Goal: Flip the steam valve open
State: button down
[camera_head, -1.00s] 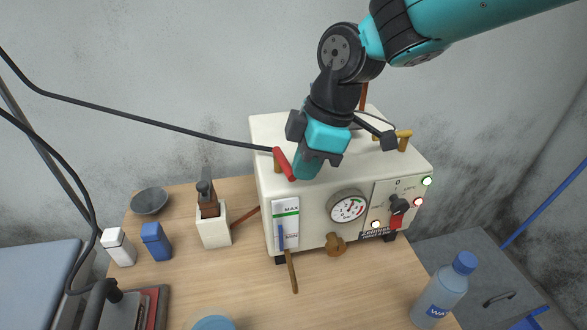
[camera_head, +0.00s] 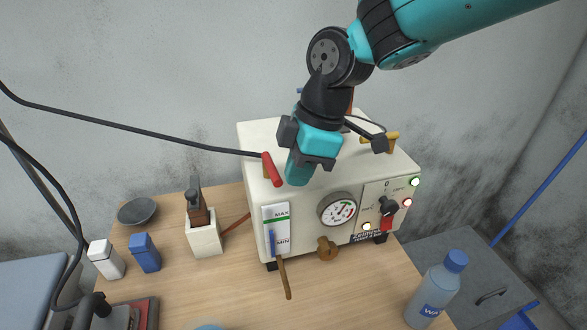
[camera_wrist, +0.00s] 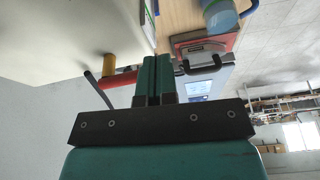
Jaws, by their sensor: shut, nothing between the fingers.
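The white steam machine (camera_head: 345,162) stands on the wooden table. A red lever handle (camera_head: 272,169), likely the steam valve, sits at its top left edge beside the end of a black hose. The red handle also shows in the wrist view (camera_wrist: 118,81), left of my fingers, next to a brass fitting (camera_wrist: 109,61). My gripper (camera_head: 297,176) is over the machine's top front edge, just right of the red handle. In the wrist view my gripper (camera_wrist: 157,65) has its teal fingers together and empty. The handle looks apart from the fingers.
The black hose (camera_head: 130,129) runs left from the machine. The front has a gauge (camera_head: 337,210), a dark knob (camera_head: 388,206) and a brass tap (camera_head: 327,248). A water bottle (camera_head: 436,290) stands at the front right. A white holder (camera_head: 204,236) stands at left.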

jog(key=d+f+v, duration=0.1)
jog(key=d+v, duration=0.1)
jog(key=v, duration=0.9)
jog(key=w+d+f+n+g+y+p, duration=0.2)
jog(key=w+d+f+g+y+p, duration=0.1)
jog(key=w+d+f+y+p, duration=0.25)
jog(key=x, duration=0.3)
jog(key=w+p+x, duration=0.1)
jog(key=x, duration=0.2)
jog(key=a+p+x, duration=0.1)
jog(key=x, duration=0.2)
jog(key=shift+w+a+r, duration=0.2)
jog(key=shift+w+r, duration=0.05)
jog(key=a+p, duration=0.1)
jog(key=s+a+p, duration=0.1)
jog(key=a, duration=0.1)
jog(key=shift+s+a+r+p, duration=0.1)
jog(key=shift+r+p, duration=0.05)
jog(key=shift+p, duration=0.15)
jog(key=shift+s+a, duration=0.1)
jog(key=shift+a, duration=0.3)
